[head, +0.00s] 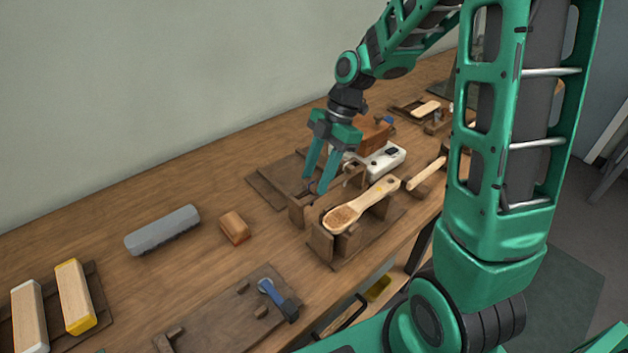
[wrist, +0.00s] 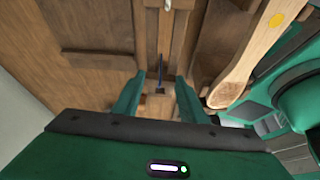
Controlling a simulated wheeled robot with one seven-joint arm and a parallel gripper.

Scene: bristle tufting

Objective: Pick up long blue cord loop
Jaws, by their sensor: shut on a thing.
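My gripper (head: 316,188) points down over a wooden rack at the middle of the bench. In the wrist view its two green fingers (wrist: 160,84) stand either side of a thin dark blue strand, the long blue cord loop (wrist: 161,70). The fingers are shut on the cord. The cord looks narrow and straight, end toward my gripper; the rest of its loop is hard to make out. In the head view the fingers hide most of it.
A wooden brush (head: 380,191) lies on a wooden holder (head: 348,246) right beside my gripper. A white device (head: 384,158) and an orange-brown box (head: 375,136) stand behind. A grey block (head: 162,231) and a small brown block (head: 235,228) lie left, with clear bench around.

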